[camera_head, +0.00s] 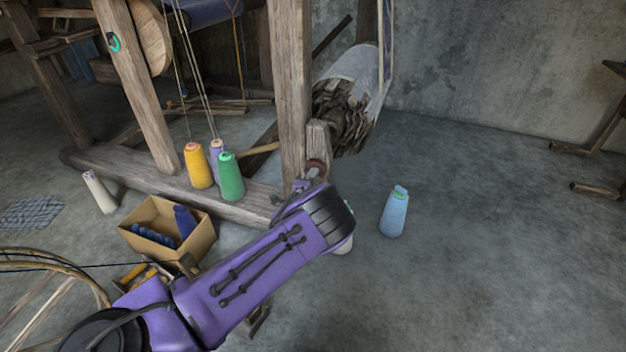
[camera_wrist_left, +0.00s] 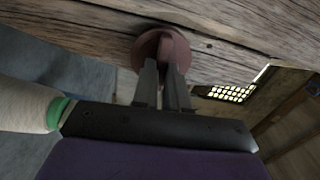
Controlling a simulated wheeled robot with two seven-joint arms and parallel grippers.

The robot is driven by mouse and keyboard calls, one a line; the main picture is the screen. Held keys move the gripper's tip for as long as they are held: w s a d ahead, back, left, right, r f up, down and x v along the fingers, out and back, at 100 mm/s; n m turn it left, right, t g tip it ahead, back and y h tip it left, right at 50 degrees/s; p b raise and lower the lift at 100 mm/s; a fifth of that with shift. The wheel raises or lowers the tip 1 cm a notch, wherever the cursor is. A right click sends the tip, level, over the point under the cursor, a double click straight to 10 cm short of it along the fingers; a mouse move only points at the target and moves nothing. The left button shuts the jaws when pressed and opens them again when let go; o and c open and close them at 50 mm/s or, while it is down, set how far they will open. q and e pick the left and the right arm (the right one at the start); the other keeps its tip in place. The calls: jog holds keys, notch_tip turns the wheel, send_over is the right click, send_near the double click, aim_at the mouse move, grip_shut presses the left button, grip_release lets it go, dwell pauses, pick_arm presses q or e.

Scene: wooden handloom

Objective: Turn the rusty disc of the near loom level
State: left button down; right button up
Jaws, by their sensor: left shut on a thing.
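The rusty disc (camera_wrist_left: 151,46) is a reddish-brown round piece on the wooden post of the near loom in the left wrist view. In the head view the disc (camera_head: 316,167) shows small at the foot of the loom post (camera_head: 293,90), just beyond my left gripper. My left gripper (camera_wrist_left: 163,72) has its two dark fingers close together at the disc, shut on a part of it. In the head view my purple left arm comes in from the lower left, and its wrist hides the fingertips. My right gripper is in neither view.
Yellow (camera_head: 198,165), lilac and green (camera_head: 231,177) thread cones stand on the loom's base beam. A cardboard box (camera_head: 168,230) with blue spools sits on the floor to the left. The floor at the right is mostly clear.

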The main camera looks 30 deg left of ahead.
pick_arm(q)
jog(key=shift+f+m, duration=0.1)
jog(key=shift+m, duration=0.4)
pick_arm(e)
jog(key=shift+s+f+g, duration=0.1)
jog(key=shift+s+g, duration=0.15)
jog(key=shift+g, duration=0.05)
pick_arm(q)
jog(key=c, duration=1.2)
grip_release()
jog(key=shift+o, duration=0.2)
jog(key=p+v, duration=0.4)
jog(key=v, duration=0.6)
jog(key=shift+s, duration=0.3)
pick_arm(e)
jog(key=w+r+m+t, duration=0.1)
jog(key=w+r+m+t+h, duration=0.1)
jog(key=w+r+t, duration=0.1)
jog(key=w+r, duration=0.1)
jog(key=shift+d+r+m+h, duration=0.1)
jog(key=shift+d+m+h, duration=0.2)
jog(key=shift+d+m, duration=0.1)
pick_arm(q)
jog(key=shift+d, duration=0.15)
